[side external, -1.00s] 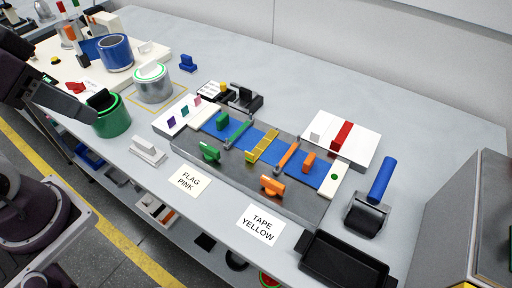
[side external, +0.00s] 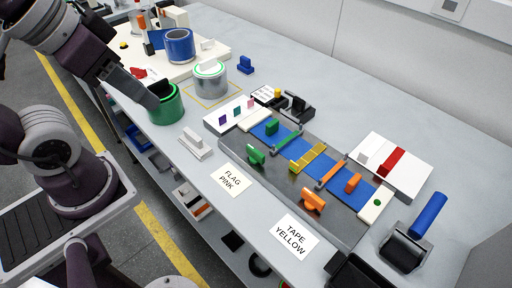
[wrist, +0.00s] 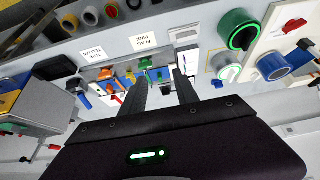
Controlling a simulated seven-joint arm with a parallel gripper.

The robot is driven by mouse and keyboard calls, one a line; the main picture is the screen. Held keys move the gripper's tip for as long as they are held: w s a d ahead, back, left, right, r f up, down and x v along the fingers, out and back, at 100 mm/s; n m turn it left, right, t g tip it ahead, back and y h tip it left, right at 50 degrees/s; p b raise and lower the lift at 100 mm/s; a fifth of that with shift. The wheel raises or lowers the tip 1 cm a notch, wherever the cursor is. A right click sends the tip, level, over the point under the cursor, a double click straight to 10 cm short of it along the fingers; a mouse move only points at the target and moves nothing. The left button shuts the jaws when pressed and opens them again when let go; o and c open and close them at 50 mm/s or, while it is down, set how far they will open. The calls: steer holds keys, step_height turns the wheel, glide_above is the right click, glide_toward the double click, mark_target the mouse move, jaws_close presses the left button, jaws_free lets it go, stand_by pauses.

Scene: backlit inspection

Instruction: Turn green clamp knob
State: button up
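The green clamp knob (side external: 256,156) stands on the near side of a dark grey plate, at the near end of the green clamp bar (side external: 286,141). In the wrist view a small green shape beside the pink-flag card appears to be this knob (wrist: 145,63). The orange clamp knob (side external: 313,200) stands farther right on the same plate, near the orange bar (side external: 330,174). My gripper shows in the wrist view (wrist: 162,88) with its two dark fingers apart and nothing clearly between them. In the side view it is beside the green can, well left of the knob; its fingertips are unclear there.
A green can (side external: 166,106), a grey can (side external: 210,82) and a blue can (side external: 180,46) stand at the left. Cards reading FLAG PINK (side external: 232,181) and TAPE YELLOW (side external: 290,237) lie before the plate. A blue-handled roller (side external: 428,215) and black tray (side external: 365,273) are at right.

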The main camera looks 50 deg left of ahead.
steer(key=shift+c, duration=0.4)
steer(key=m+g, duration=0.5)
steer(key=m, duration=1.3)
glide_above(255, 150)
step_height(255, 150, down, 14)
steer(key=shift+f, duration=0.15)
steer(key=shift+g, duration=0.3)
step_height(255, 150, down, 7)
steer(key=shift+r, duration=0.1)
steer(key=shift+f, duration=0.4)
jaws_close()
